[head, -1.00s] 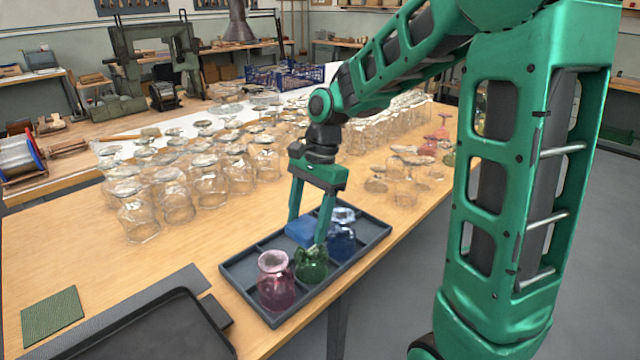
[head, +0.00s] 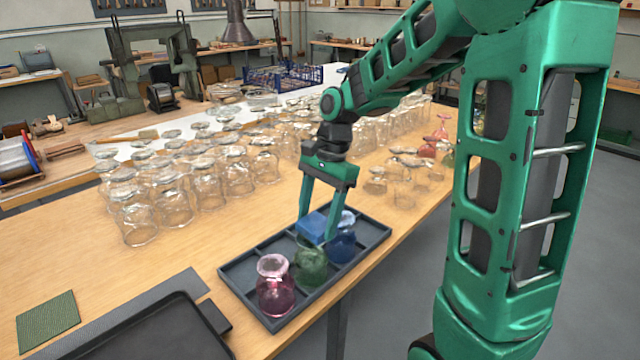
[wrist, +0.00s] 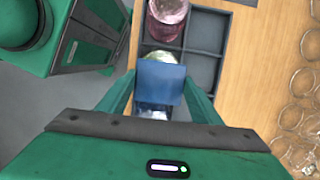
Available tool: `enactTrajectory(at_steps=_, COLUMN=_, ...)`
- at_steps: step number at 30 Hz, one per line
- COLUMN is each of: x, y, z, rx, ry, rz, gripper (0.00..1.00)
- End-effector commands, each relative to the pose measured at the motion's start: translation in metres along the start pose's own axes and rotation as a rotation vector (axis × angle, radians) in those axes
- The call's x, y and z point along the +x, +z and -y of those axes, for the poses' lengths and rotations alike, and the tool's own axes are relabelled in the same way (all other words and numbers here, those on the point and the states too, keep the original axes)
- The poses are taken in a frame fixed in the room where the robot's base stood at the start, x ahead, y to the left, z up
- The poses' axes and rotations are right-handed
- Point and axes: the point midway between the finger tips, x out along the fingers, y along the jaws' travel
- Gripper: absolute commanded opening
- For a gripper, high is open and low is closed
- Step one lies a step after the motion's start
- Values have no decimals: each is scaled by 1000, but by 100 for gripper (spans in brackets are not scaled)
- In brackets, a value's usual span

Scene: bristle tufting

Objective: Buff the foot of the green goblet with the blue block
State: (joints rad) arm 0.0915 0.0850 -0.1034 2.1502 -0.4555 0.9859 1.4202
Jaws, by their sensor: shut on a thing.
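The green goblet (head: 311,268) stands in the dark tray (head: 240,277), between a pink glass (head: 274,290) and a blue glass (head: 342,246). My gripper (head: 317,226) is shut on the blue block (head: 312,229), which appears held just above the tray, behind the green goblet and beside the blue glass. In the wrist view the block (wrist: 160,82) sits between the fingers and covers most of the green goblet (wrist: 160,57). The pink glass (wrist: 168,14) lies beyond it. I cannot make out the goblet's foot clearly.
Many clear glasses (head: 208,180) crowd the table behind and left of the tray. Several coloured glasses (head: 430,148) stand at the right edge. A black tray (head: 150,335) and a green pad (head: 47,319) lie front left. Bare wood lies left of the tray.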

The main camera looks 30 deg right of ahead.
Motion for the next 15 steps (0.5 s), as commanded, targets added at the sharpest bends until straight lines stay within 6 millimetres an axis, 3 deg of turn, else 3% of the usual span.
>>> enactTrajectory(at_steps=7, x=-7, y=-10, z=-1, rx=-8, ry=0, rz=0, gripper=38)
enactTrajectory(at_steps=9, x=-22, y=-6, z=-1, rx=-10, ry=-4, rz=-3, gripper=38)
enactTrajectory(at_steps=15, x=-39, y=-1, z=-2, rx=-8, ry=0, rz=-2, gripper=38)
